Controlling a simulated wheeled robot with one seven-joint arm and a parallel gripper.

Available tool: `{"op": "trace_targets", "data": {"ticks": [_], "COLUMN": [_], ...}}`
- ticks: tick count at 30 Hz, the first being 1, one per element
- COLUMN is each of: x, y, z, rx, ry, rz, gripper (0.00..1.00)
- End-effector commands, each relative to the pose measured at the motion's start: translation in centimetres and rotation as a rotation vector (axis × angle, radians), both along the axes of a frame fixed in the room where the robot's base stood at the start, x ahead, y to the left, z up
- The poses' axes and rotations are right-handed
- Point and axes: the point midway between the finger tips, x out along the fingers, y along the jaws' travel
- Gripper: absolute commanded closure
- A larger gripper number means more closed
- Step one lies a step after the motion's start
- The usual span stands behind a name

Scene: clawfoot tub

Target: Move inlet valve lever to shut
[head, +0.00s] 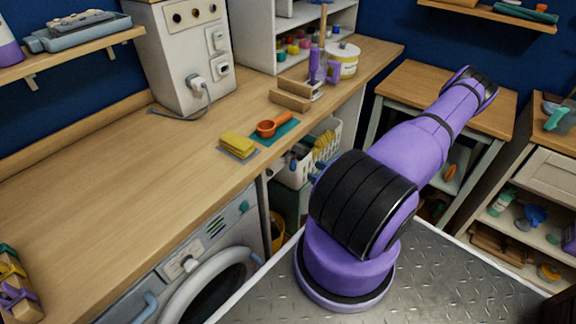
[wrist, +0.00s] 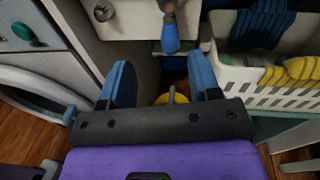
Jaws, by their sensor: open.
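The inlet valve lever (wrist: 170,36) shows in the wrist view as a blue grip below a grey metal valve body (wrist: 170,7). It hangs toward the bottom of the picture. My gripper (wrist: 158,66) has two blue fingers spread wide apart, with nothing held between them. The lever's end lies just above the gap between the fingertips, nearer the right finger, and no contact shows. In the head view my purple and black arm hides most of the gripper, and I cannot make out the lever clearly there.
A white basket (wrist: 275,92) with yellow and blue items is close on the right in the wrist view. The washing machine (wrist: 40,90) is on the left. The wooden counter (head: 110,200) bears a sponge (head: 238,144) and an orange scoop (head: 270,127).

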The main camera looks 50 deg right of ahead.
Motion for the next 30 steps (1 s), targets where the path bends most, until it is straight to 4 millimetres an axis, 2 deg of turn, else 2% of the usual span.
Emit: {"op": "trace_targets", "data": {"ticks": [1,4,11,14,24,30], "x": [-0.4,-0.8,-0.5,0.6,6.4,8.8], "y": [0.0,-0.2,-0.2,-0.1,0.4,0.5], "z": [-1.0,-2.2,-3.0,-3.0,-3.0,-3.0], "rx": [0.03,0.064,0.091,0.091,0.09,0.089], "ry": [-0.005,-0.011,-0.015,-0.016,-0.016,-0.015], "rz": [-0.045,-0.106,-0.149,-0.148,-0.145,-0.146], "gripper": [0.43,0.43,0.43,0.43,0.43,0.43]}}
